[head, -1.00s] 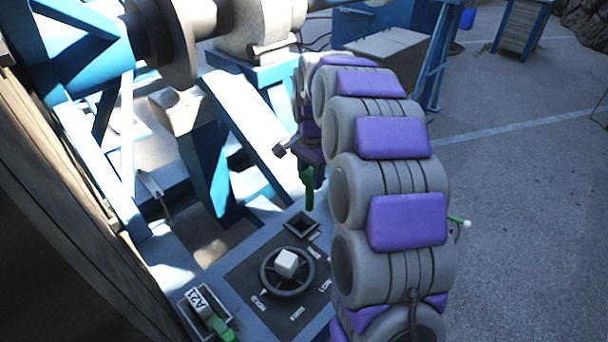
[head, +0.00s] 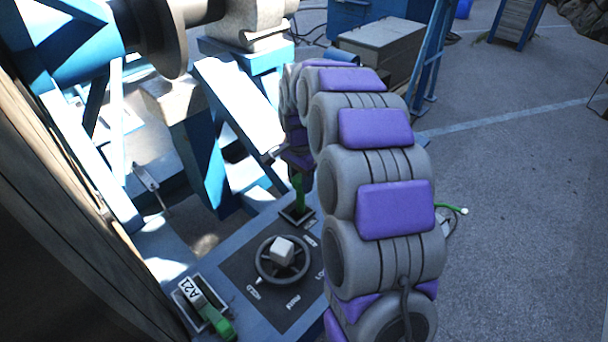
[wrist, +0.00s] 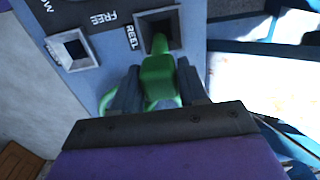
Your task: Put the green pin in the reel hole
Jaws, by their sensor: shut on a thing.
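The green pin (head: 299,190) is upright below my gripper (head: 297,160) in the head view. Its lower end meets the square reel hole (head: 296,215) on the blue control panel. In the wrist view my gripper (wrist: 160,80) is shut on the green pin (wrist: 160,88), with a dark finger on each side. The pin's narrow tip overlaps the opening of the reel hole (wrist: 173,17), beside the "REEL" label (wrist: 131,37). How deep the tip sits is hard to tell.
A grey handwheel (head: 283,259) stands on the panel close to the hole. A green piece with an A21 tag (head: 191,289) sits in a socket at the panel's left. Another square hole (wrist: 73,50) shows in the wrist view. Blue frame beams (head: 237,105) stand behind.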

